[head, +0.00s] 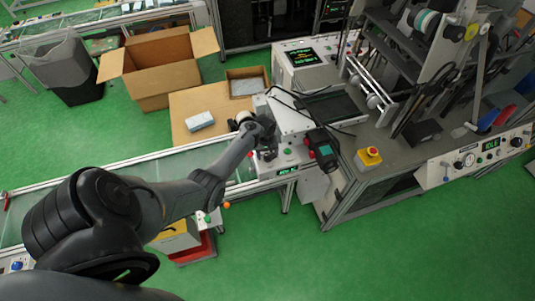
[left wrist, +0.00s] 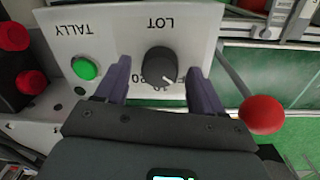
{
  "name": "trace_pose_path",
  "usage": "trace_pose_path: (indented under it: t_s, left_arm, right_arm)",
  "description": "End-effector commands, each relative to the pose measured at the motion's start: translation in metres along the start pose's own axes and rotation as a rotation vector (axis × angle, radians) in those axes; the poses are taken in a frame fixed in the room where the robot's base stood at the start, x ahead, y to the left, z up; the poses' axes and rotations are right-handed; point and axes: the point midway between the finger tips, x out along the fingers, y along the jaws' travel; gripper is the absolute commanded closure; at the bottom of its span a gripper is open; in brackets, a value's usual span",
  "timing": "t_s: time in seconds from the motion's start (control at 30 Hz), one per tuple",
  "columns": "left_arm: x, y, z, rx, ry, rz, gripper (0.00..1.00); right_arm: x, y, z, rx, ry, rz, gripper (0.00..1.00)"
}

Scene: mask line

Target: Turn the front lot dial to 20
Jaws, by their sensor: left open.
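The front lot dial (left wrist: 161,62) is a dark round knob on a light panel (left wrist: 205,22) marked LOT, lettering upside down in the left wrist view. A small white mark on the knob points to the lower right. Some numbers, 10 and 20 among them, show below the knob, partly hidden by my gripper. My left gripper (left wrist: 159,70) is open, its two purple-grey fingers on either side of the dial with gaps showing. In the head view my left gripper (head: 266,152) is at the panel by the conveyor end, where the dial is hidden. My right gripper is not in view.
A green button (left wrist: 85,68) marked TALLY sits beside the dial. A red ball knob (left wrist: 262,115) on a rod stands close to the other finger. Red buttons (left wrist: 14,36) are at the left. A yellow-based emergency stop (head: 369,157) stands on the machine to the right.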

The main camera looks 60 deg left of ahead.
Motion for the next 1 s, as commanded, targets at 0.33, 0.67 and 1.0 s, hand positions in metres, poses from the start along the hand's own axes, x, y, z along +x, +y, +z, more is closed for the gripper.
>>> trace_pose_path:
  t_s: [0.33, 0.67, 1.0]
  left_arm:
    - [-0.0004, -0.0001, -0.0002, 0.0, 0.0, 0.0, 0.64]
    - [-0.0007, -0.0002, -0.0002, 0.007, 0.0, 0.0, 0.87]
    - [-0.0023, 0.0, -0.0009, 0.143, -0.007, -0.002, 0.87]
  right_arm:
    - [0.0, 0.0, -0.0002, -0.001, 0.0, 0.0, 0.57]
    - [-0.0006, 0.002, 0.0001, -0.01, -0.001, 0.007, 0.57]
    - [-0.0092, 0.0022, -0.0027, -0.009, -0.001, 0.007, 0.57]
